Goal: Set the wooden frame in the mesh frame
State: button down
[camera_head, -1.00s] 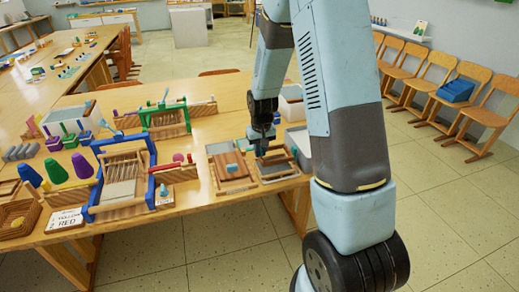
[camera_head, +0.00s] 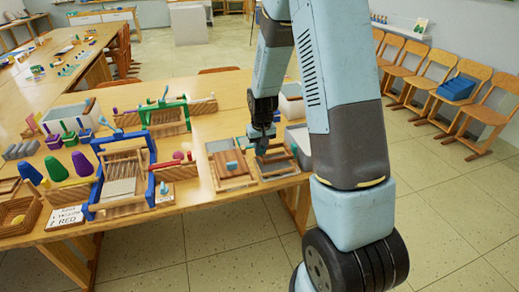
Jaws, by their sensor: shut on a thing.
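My gripper (camera_head: 261,147) points down over the right-hand of two small wooden-edged frames at the table's front right. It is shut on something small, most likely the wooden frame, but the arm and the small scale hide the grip. The right-hand frame (camera_head: 277,174) has wooden edges with a darker inside, partly behind the gripper. I cannot tell for sure which is the mesh frame, nor whether the held piece touches the one below.
A blue-sided loom (camera_head: 124,180) and a green one (camera_head: 165,118) stand to the left. White bins (camera_head: 291,102) stand right behind the gripper. Purple and green cones, a basket and a label card (camera_head: 66,217) fill the table's left. Chairs line the right wall.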

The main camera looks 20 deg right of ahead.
aim_at(260, 157)
jog(key=shift+f, duration=2)
dwell(1.8)
jog(key=c, duration=1.1)
grip_release()
jog(key=shift+o, duration=0.2)
notch_tip(260, 157, up, 14)
jog(key=s, duration=0.1)
jog(key=shift+s+f, duration=0.2)
jog(key=shift+s, duration=0.1)
